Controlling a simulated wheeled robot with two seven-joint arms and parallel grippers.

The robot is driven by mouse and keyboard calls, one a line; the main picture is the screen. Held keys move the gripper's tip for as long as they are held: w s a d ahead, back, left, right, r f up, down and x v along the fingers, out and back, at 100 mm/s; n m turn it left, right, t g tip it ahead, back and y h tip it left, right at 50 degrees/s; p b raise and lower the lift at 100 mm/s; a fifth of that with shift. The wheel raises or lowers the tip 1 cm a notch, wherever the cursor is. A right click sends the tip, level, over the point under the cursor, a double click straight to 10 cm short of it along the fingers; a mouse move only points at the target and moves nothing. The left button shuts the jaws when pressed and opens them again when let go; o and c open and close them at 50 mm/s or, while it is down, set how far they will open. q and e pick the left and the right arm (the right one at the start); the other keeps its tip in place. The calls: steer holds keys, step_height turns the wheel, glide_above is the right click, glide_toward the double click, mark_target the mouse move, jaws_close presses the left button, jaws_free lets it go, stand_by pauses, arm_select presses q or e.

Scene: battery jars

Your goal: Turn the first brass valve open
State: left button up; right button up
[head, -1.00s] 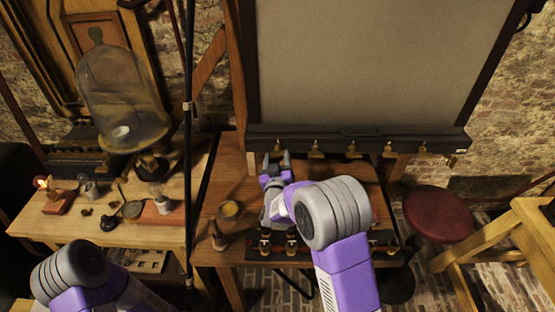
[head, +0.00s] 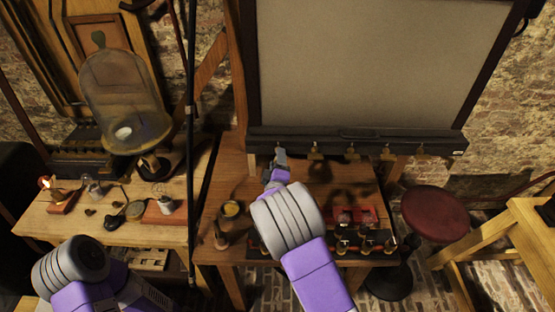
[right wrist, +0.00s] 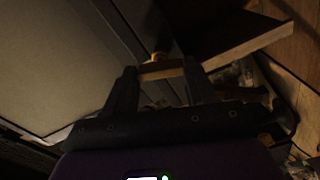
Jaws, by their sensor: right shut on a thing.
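A row of small brass valves hangs under the dark bar (head: 365,133) of the large grey panel (head: 375,65). The leftmost, first valve is mostly hidden behind my right gripper (head: 280,156) in the head view. In the right wrist view, the brass valve (right wrist: 161,68) sits between the two dark fingertips of the right gripper (right wrist: 158,76), which is shut on it. The other brass valves, such as the second (head: 315,151) and third (head: 351,152), stand clear to the right. My left arm shows at the lower left, but its gripper is out of view.
A glass bell jar (head: 122,100) stands on the left bench. A red stool (head: 437,214) is at the right.

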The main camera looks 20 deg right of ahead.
steer(key=shift+n+p, duration=0.5)
steer(key=shift+n, duration=1.4)
steer(key=o, duration=1)
steer(key=shift+o, duration=0.2)
steer(key=shift+s, duration=0.1)
steer(key=v, duration=0.7)
steer(key=shift+s, duration=0.2)
steer(key=shift+a, duration=0.1)
